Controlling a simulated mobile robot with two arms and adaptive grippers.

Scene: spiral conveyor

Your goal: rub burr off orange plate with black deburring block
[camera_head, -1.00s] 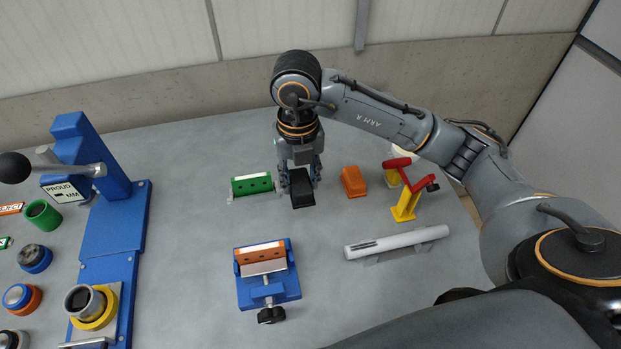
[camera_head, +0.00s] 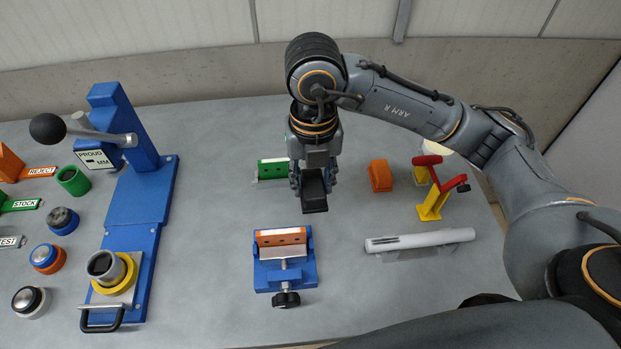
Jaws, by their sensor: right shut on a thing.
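The orange plate (camera_head: 281,238) is clamped upright in a small blue vise (camera_head: 267,279) with a black knob, at the middle of the table. My right gripper (camera_head: 313,182) points down and is shut on the black deburring block (camera_head: 314,201). The block is above and behind the vise, apart from the plate and a little to its right. Any burr is too small to make out. My left gripper is not in view.
An orange block (camera_head: 380,176), a yellow and red toggle clamp (camera_head: 433,200) and a white tube (camera_head: 420,240) are at the right. A blue lever press (camera_head: 139,215) stands left.

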